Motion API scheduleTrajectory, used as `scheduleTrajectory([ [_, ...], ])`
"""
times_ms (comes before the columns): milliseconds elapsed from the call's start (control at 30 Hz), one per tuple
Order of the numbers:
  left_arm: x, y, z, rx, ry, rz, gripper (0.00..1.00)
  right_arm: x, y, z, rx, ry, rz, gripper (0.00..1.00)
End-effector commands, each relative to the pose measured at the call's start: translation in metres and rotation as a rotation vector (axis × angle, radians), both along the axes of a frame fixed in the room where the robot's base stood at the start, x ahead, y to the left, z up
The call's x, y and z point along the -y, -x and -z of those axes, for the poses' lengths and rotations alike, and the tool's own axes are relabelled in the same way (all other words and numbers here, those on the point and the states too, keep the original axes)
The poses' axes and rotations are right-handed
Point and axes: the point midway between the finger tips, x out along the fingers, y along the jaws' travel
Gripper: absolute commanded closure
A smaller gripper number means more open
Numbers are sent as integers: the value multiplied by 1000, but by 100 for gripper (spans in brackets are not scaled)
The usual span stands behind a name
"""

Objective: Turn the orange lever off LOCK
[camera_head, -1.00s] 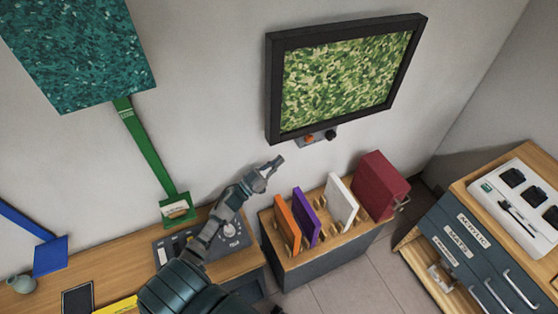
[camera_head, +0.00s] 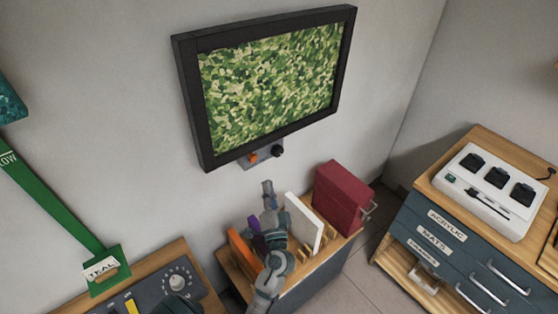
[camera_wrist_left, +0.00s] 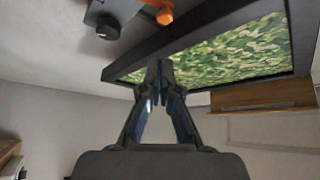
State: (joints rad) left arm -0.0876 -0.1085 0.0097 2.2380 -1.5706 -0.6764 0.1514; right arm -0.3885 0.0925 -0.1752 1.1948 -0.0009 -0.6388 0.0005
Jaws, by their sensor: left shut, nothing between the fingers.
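The orange lever (camera_head: 253,158) sits on a small grey plate (camera_head: 262,160) under the black-framed green screen, beside a black knob (camera_head: 278,151). In the left wrist view the orange lever (camera_wrist_left: 162,12) and the black knob (camera_wrist_left: 108,27) show at the top. No LOCK lettering can be read. My left gripper (camera_head: 267,184) is below the plate and apart from it, pointing up. In the left wrist view its fingers (camera_wrist_left: 158,68) meet at the tips with nothing between them. My right gripper is not in view.
The framed green screen (camera_head: 270,85) hangs on the wall above. Below stands a rack (camera_head: 310,270) with orange, purple and white panels and a dark red box (camera_head: 342,197). A drawer cabinet (camera_head: 450,240) stands right.

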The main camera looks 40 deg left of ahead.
Motion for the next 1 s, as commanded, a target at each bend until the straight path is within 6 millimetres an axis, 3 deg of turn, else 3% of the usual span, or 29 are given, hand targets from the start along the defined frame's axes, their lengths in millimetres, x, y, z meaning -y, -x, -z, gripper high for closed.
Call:
scheduleTrajectory([
  [467,-6,-1,-5,-1,-4,-22,100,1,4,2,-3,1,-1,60],
  [1000,-64,-55,-34,-1,-4,-21,100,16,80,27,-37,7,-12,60],
])
